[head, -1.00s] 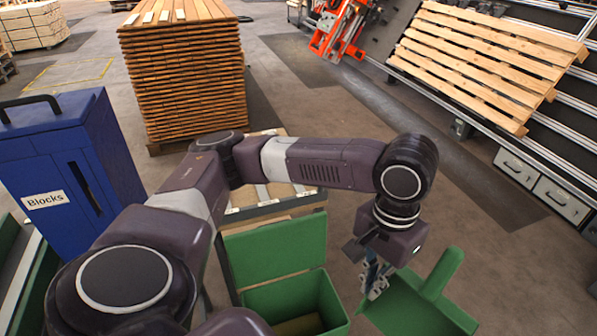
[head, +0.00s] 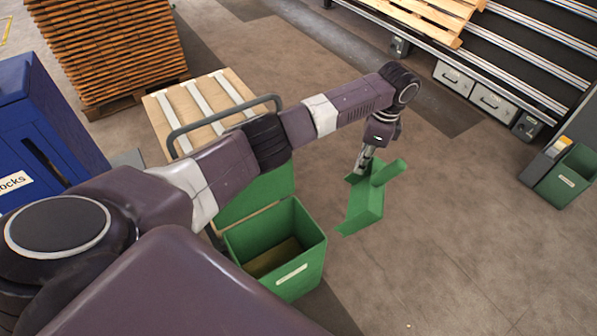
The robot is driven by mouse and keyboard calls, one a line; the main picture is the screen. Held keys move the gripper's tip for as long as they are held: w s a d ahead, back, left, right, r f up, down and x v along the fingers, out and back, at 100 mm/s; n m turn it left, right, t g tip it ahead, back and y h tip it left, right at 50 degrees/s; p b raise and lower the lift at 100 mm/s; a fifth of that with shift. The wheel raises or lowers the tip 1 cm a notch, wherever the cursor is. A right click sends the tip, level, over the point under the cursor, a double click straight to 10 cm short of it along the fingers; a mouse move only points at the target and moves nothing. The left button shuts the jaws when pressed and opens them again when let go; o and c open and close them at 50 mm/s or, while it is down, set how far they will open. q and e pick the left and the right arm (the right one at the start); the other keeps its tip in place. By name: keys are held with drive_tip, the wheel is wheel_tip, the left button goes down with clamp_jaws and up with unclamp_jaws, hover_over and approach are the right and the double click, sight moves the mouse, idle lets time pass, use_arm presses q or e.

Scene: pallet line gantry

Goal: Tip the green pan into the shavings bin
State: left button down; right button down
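The green pan (head: 364,208) is in the middle right of the head view, with its stubby handle (head: 389,172) sticking up to the right. My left gripper (head: 362,165) is at the pan's upper left edge and appears shut on it; the fingertips are partly hidden. The pan appears to hang over the floor, right of the open green bin (head: 312,262), and apart from it. The bin's lid (head: 262,190) stands raised behind it, and some brownish material lies low inside. The bin's label is too small to read. My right gripper is not in view.
A cart (head: 158,112) with pale slats and a grey handle stands behind the bin. A blue Blocks cabinet (head: 40,125) and stacked boards (head: 105,50) are at left. Another green container (head: 567,180) is at far right. Open floor lies right of the pan.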

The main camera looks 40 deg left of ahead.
use_arm(q)
drive_tip(key=s+a+f+m+t+p, duration=0.1)
drive_tip(key=a+f+m, duration=0.3)
drive_tip(key=f, duration=0.3)
drive_tip(key=s+a+f+m+p, duration=0.1)
drive_tip(key=a+f+m, duration=0.3)
drive_tip(key=f, duration=0.3)
drive_tip(key=s+a+f+m+t+p, duration=0.1)
drive_tip(key=s+a+f+m, duration=0.1)
drive_tip(key=s+f+m, duration=0.3)
drive_tip(key=s+a+f+m, duration=0.1)
drive_tip(key=s+a+f, duration=0.1)
drive_tip(key=s+f, duration=0.35)
drive_tip(key=shift+s+d+f+t+y+b, duration=2.45)
drive_tip(key=shift+t+y+b, duration=1.6)
drive_tip(key=shift+b, duration=6.15)
wheel_tip(320, 180, up, 6)
drive_tip(key=t+h+p, duration=0.1)
drive_tip(key=p, duration=0.6)
drive_tip(key=shift+a+r+m, duration=0.15)
drive_tip(key=shift+a+m, duration=0.05)
drive_tip(key=shift+m, duration=0.1)
